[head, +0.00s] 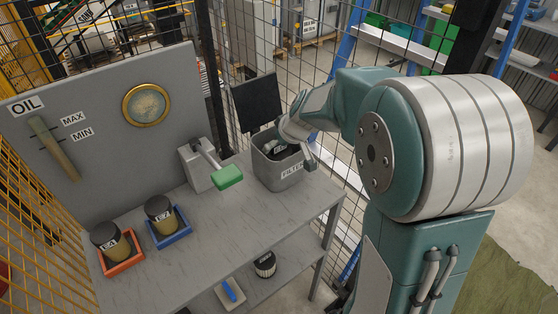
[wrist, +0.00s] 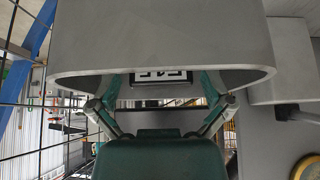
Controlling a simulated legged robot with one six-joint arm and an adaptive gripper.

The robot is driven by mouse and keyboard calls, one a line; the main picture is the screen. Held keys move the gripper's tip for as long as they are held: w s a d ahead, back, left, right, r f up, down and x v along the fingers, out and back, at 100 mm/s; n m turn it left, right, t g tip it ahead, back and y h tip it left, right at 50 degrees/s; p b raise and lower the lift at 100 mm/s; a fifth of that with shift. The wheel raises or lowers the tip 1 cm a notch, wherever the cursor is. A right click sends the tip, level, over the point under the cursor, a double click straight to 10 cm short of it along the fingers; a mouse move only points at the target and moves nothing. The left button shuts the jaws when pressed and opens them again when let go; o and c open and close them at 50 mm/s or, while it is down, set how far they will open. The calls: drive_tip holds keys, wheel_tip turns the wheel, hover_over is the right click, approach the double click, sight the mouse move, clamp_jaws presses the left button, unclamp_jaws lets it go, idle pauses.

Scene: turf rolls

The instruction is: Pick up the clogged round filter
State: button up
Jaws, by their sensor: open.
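A grey filter housing (head: 278,174) labelled "FILTER" stands at the bench's right end, with a dark flap (head: 257,102) raised behind it. A dark shape (head: 284,151) shows inside its mouth; I cannot tell whether this is the clogged round filter. My gripper (head: 300,150) is at the housing's mouth, partly hidden. In the wrist view its fingers (wrist: 160,88) are spread, with their tips by a broad grey curved surface (wrist: 150,40). A dark thing with a white label (wrist: 160,75) shows between them; contact cannot be told.
Dark canisters stand in a red tray (head: 123,263) and a blue tray (head: 181,234) on the bench. A green-handled lever (head: 228,176) is left of the housing. Another dark labelled round thing (head: 265,266) sits on the lower shelf. Mesh fencing runs behind the bench.

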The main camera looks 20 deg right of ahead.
drive_tip(key=c, duration=1.2)
drive_tip(key=shift+c, duration=0.2)
